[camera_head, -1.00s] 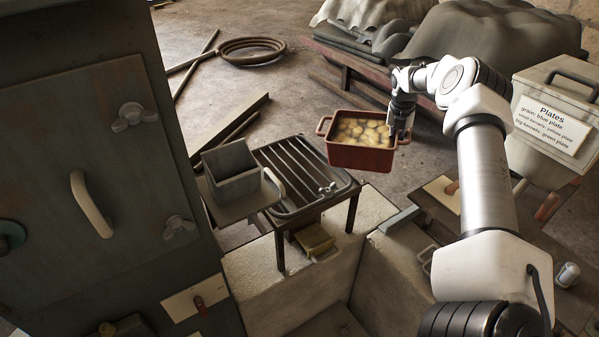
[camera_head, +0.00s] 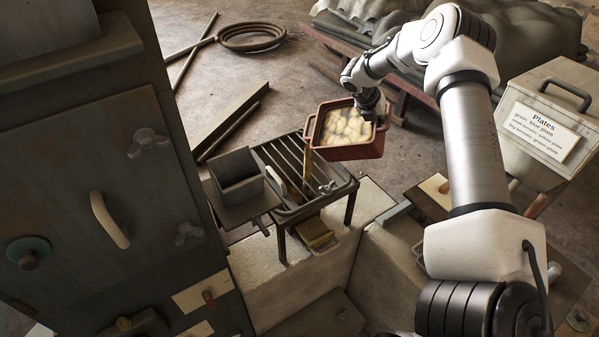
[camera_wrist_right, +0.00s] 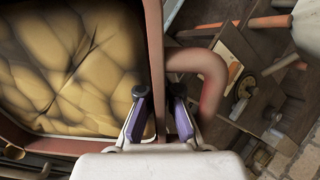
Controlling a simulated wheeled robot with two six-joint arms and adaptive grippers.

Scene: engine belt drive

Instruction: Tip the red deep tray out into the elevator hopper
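The red deep tray (camera_head: 350,153) hangs over the back right part of the slatted rack, filled with yellowish lumps (camera_head: 345,126). It looks tilted, its open top partly facing me. My right gripper (camera_head: 371,108) holds its right side; in the right wrist view the fingers (camera_wrist_right: 158,118) straddle the tray wall (camera_wrist_right: 154,60) beside its curved handle (camera_wrist_right: 211,80). A tan strip (camera_head: 308,158) shows below the tray's left side; I cannot tell if it is falling contents. A grey open-topped square box (camera_head: 236,182), perhaps the elevator hopper, stands left of the rack. My left gripper is not in view.
The slatted metal rack (camera_head: 275,158) stands on legs below the tray. A tall dark cabinet (camera_head: 95,180) with handles fills the left. A lidded bin (camera_head: 550,115) labelled Plates stands at right. A coiled hose (camera_head: 252,37) and bars lie on the floor.

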